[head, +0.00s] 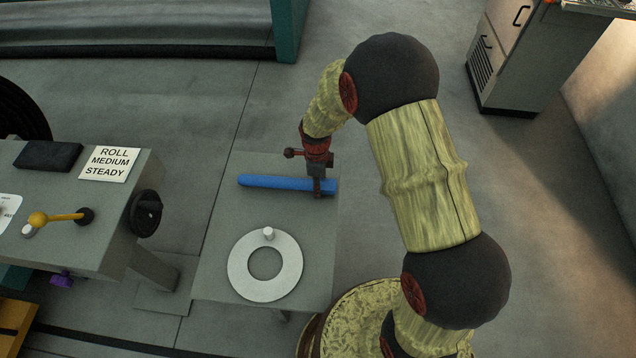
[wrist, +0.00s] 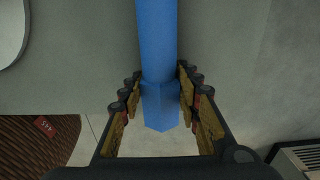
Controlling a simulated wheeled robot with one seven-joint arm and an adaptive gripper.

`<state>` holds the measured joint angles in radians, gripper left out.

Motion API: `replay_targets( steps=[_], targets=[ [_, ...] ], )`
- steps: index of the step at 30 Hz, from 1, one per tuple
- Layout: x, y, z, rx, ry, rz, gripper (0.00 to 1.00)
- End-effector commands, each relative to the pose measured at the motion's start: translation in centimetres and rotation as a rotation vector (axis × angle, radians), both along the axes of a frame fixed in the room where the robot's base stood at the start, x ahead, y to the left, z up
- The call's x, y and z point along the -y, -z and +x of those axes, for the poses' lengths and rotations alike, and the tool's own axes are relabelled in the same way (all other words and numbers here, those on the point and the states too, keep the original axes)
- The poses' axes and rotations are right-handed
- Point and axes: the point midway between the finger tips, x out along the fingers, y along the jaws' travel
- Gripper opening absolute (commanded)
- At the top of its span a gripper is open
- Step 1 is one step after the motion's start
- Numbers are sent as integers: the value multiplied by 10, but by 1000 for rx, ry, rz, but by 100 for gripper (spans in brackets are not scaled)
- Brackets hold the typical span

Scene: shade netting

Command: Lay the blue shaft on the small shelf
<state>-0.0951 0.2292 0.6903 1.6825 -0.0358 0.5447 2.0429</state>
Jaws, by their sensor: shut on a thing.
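The blue shaft (head: 275,182) is a long straight rod, lying level and crosswise over the far part of a grey flat top, which I take to be the small shelf (head: 222,246). My gripper (head: 319,186) is shut on the shaft near its right end. In the wrist view the shaft (wrist: 157,40) runs between the two fingers of my gripper (wrist: 159,82), with its blunt end towards the palm. I cannot tell whether the shaft touches the top or hangs just above it.
A white ring with a small peg (head: 240,277) lies on the near part of the same top. At left stands a grey machine panel (head: 100,212) with a yellow lever (head: 62,217) and a black knob (head: 146,213). A cabinet (head: 535,65) stands at the far right. Floor is open behind.

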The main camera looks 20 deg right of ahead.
Motion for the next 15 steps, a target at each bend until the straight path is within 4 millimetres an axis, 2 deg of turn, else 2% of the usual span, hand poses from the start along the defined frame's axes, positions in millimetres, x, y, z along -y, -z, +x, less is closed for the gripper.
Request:
replay_targets(
  steps=[8, 9, 15],
  targets=[
    [0, -1, 2, 4, 0, 1, 0],
    [0, -1, 2, 4, 0, 1, 33],
    [0, 0, 1, 3, 0, 0, 45]
  ],
)
